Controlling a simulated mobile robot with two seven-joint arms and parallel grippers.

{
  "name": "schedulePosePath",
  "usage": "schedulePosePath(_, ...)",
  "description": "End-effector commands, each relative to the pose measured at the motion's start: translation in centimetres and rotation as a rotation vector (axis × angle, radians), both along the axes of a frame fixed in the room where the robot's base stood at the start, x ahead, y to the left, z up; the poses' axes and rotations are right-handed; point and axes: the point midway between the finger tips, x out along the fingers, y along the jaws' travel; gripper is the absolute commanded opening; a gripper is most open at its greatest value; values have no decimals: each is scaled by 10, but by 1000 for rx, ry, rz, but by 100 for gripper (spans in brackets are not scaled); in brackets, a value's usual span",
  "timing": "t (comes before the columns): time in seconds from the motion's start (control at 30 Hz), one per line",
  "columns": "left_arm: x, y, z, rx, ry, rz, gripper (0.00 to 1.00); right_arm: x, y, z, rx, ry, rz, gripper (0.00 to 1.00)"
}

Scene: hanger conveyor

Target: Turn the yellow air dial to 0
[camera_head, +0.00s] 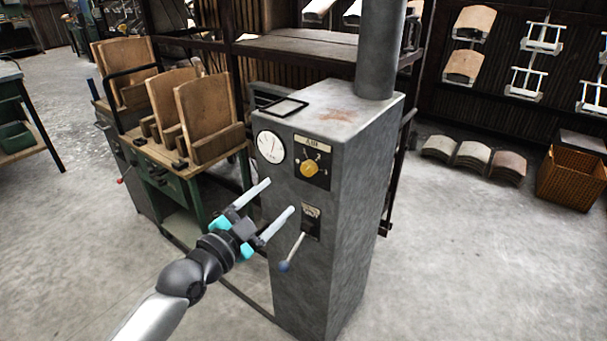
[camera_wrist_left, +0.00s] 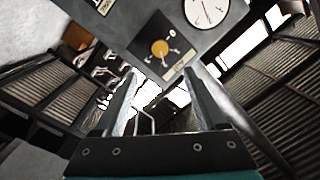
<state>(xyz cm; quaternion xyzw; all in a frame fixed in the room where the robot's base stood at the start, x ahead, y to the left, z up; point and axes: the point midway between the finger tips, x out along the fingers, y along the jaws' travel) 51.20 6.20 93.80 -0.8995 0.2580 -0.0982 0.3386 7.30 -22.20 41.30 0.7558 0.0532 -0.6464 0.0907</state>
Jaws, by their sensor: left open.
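The yellow air dial (camera_head: 309,168) sits on a black plate on the front of a grey metal cabinet (camera_head: 300,240), under a label reading AIR. My left gripper (camera_head: 280,196) is open and empty, in front of the cabinet, below and left of the dial. In the left wrist view the dial (camera_wrist_left: 160,48) shows beyond the two open fingers (camera_wrist_left: 158,88), with pale marks around it. The marks are too small to read, so I cannot tell the dial's setting. My right gripper is not in view.
A round white gauge (camera_head: 270,147) is left of the dial. A lever with a dark blue knob (camera_head: 285,266) sticks out below it. Wooden chair parts (camera_head: 208,120) stand on a bench at left.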

Motion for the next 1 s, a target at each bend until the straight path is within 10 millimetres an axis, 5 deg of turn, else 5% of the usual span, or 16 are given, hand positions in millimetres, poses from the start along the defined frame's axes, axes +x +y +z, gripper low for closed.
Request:
schedulePosePath(0.27, 46, -29, -1, -3, -1, -1, 74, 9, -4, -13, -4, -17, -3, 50)
schedulePosePath(0.5, 78, -50, -1, -3, 2, -1, 74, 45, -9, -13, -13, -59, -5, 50)
schedulePosePath(1.0, 96, -61, 0, 0, 2, -1, 74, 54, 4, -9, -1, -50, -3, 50)
